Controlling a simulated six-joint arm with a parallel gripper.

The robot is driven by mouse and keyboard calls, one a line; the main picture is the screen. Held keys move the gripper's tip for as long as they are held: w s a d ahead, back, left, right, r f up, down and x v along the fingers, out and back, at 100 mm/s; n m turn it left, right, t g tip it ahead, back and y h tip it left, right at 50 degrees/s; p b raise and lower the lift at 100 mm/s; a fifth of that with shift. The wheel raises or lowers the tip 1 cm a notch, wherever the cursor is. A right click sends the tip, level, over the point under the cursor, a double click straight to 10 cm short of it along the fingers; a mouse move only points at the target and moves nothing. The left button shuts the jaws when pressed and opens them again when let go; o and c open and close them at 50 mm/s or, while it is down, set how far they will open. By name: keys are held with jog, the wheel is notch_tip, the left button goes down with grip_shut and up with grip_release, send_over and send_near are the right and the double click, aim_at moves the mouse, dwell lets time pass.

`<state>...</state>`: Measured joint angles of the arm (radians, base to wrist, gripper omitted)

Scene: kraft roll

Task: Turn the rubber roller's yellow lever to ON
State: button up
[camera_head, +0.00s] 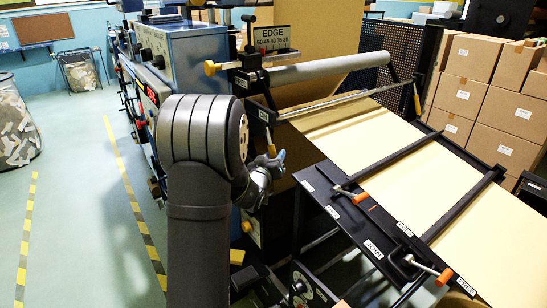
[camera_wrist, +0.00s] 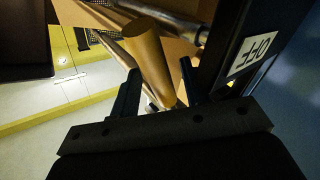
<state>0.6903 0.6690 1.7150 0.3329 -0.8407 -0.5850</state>
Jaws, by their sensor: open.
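The yellow lever (camera_head: 271,138) hangs down from the dark bracket at the near end of the grey roller (camera_head: 330,67). In the head view my gripper (camera_head: 272,163) is at the lever's lower end, partly hidden by my arm. A white OFF label (camera_wrist: 248,53) is on the dark plate beside the lever.
The blue machine housing (camera_head: 195,55) stands left of the roller. Kraft paper (camera_head: 400,150) slopes down to the right, over a dark table with orange-handled clamps (camera_head: 361,198). Stacked cartons (camera_head: 475,95) stand at the back right. The floor at left is mostly clear.

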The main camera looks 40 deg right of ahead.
jog(key=shift+w+d, duration=0.15)
jog(key=shift+c, duration=0.2)
grip_shut()
jog(key=shift+s+r+n+g+y, duration=0.4)
jog(key=shift+s+r+n, duration=0.15)
jog(key=shift+s+n, duration=0.2)
jog(key=shift+s+r+n+g+y, duration=0.4)
jog(key=shift+s+r+n, duration=0.2)
jog(key=shift+s, duration=0.2)
jog(key=shift+s+r+n+g+y, duration=0.5)
jog(key=shift+s+r+n+g, duration=0.4)
jog(key=shift+s+r+n, duration=0.2)
jog(key=shift+r, duration=0.15)
